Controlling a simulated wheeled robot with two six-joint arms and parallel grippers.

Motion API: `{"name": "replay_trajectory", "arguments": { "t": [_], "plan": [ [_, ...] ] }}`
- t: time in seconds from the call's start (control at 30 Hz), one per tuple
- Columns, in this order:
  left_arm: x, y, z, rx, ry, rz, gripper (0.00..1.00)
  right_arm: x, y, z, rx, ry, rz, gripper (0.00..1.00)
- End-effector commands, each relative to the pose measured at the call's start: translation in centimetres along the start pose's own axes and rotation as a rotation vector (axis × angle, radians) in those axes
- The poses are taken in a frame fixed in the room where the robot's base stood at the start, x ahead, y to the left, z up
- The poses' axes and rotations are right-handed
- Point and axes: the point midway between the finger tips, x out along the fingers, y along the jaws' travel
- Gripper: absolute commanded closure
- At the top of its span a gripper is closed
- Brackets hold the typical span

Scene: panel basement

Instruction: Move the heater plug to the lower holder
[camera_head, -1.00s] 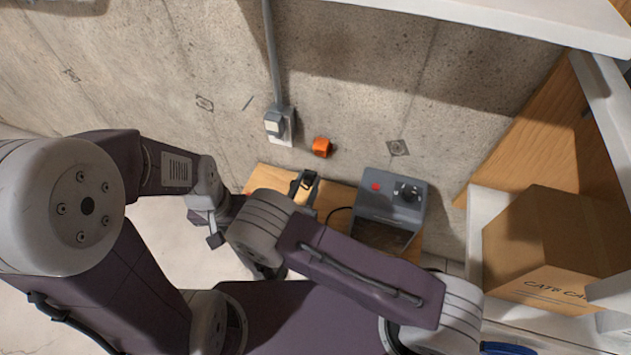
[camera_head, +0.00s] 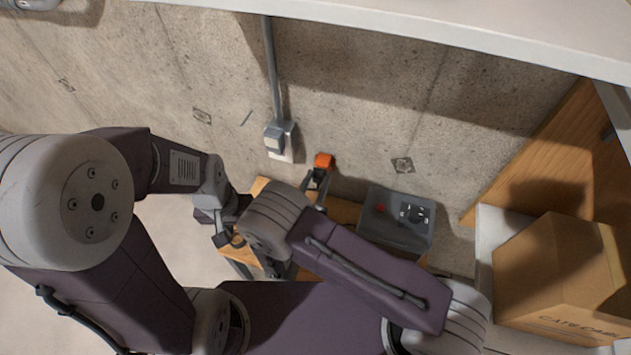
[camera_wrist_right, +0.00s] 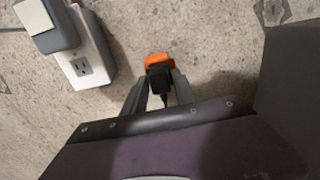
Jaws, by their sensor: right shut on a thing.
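My right gripper (camera_head: 317,180) is shut on the plug, close to the concrete wall.
A wall outlet (camera_head: 289,153) with a grey switch box and conduit is left of the holder. A cardboard box (camera_head: 560,270) sits on shelving at the right.

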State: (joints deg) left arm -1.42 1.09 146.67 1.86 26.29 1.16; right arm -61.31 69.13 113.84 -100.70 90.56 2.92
Motion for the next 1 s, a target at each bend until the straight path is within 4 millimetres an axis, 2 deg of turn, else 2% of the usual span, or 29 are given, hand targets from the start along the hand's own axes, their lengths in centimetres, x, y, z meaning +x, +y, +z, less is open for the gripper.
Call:
{"name": "replay_trajectory", "arguments": {
  "t": [1.0],
  "plan": [
    [-0.22,0.01,-0.02,0.0,0.0,0.0,0.64,0.49,-0.02,-0.02,0.0,0.0,-0.001,1.0]
  ]
}}
